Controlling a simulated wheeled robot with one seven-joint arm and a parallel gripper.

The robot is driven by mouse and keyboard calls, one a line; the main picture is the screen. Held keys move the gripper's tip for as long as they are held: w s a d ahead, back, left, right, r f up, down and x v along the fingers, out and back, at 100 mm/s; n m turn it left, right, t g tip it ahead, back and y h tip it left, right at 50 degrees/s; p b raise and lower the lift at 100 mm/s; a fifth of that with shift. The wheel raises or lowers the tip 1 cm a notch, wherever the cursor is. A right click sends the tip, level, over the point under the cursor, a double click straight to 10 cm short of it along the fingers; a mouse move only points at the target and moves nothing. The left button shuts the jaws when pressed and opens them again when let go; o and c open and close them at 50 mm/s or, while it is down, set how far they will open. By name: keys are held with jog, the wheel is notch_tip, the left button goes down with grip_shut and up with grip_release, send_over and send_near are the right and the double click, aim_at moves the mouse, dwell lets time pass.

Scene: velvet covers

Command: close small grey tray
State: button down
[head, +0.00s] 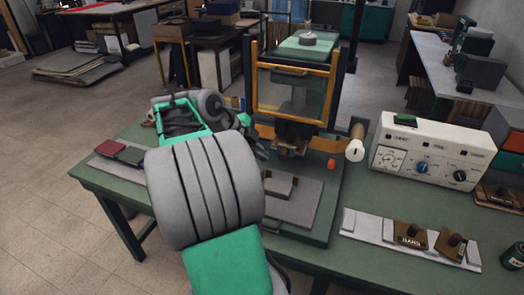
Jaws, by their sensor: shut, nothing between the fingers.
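The small grey tray (309,209) looks like a flat grey plate at the front of the press, lying on its green base. Its left part is hidden behind my arm. Small brown-grey pieces stand at its back edge. My gripper (261,151) is dark, shut and empty. It is at the left front of the press, above and behind the tray's left side in the picture. I cannot tell whether it touches any part of the press.
The press has an orange-framed window (291,92) and a roll (355,149) on its right. A white control box (428,151) stands to the right. A grey strip with brown blocks (361,226) lies in front of it. Red and green pads (112,148) lie at the table's left.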

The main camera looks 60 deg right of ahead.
jog(key=s+d+f+p, duration=0.1)
jog(key=d+f+p, duration=0.1)
jog(key=d+f, duration=0.3)
jog(key=d, duration=0.2)
jog(key=shift+s+d+f, duration=0.25)
jog(key=shift+d+f, duration=0.1)
jog(key=shift+f, duration=0.05)
